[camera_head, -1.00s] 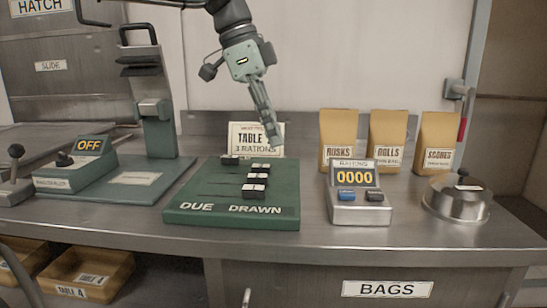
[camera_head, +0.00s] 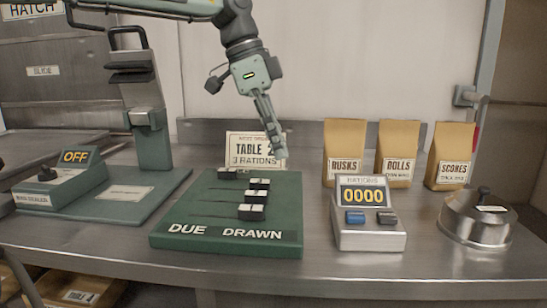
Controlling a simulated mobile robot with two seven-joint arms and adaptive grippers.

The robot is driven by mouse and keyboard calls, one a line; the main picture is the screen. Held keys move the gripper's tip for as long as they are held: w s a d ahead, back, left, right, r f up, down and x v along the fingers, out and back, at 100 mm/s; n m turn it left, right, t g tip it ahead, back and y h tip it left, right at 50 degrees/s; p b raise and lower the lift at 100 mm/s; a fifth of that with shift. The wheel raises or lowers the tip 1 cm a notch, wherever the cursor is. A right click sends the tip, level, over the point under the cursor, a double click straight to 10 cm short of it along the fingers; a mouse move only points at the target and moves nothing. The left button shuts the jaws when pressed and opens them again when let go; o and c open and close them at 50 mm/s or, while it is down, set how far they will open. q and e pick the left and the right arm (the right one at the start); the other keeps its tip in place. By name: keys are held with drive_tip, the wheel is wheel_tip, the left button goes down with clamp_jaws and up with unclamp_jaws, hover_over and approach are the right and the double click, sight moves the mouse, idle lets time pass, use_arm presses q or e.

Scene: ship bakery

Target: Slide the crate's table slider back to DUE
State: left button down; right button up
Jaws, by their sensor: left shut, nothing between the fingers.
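A green slider board (camera_head: 185,215) stands on the steel counter, with DUE at its front left and DRAWN at its front right. Several black-and-white sliders sit in its slots. The front slider (camera_head: 251,212) and the ones just behind it (camera_head: 257,188) are toward the DRAWN side; the rearmost slider (camera_head: 228,174) sits further left. A card (camera_head: 254,147) reading TABLE 2, 3 RATIONS stands behind the board, partly covered by my left gripper (camera_head: 281,155). That gripper is shut and empty, pointing down above the board's back right. My right gripper is not in view. A crate (camera_head: 75,291) with a partly legible TABLE label sits below the counter.
Paper bags of rusks (camera_head: 344,142), rolls (camera_head: 397,143) and scones (camera_head: 451,147) stand behind. A green device (camera_head: 62,180) showing OFF and a tall green stand (camera_head: 149,125) are left.

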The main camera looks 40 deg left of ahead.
sight(299, 205)
use_arm(q)
drive_tip(key=x, duration=0.9)
drive_tip(key=shift+s+a+r+p, duration=0.2)
drive_tip(key=shift+s+a+p, duration=0.15)
drive_tip(key=shift+a, duration=0.25)
drive_tip(key=shift+s+a+r+p, duration=0.15)
drive_tip(key=shift+s+a+p, duration=0.15)
drive_tip(key=shift+a, duration=0.3)
drive_tip(key=shift+s+a+f, duration=0.1)
drive_tip(key=shift+s+a, duration=0.3)
drive_tip(key=shift+a, duration=0.2)
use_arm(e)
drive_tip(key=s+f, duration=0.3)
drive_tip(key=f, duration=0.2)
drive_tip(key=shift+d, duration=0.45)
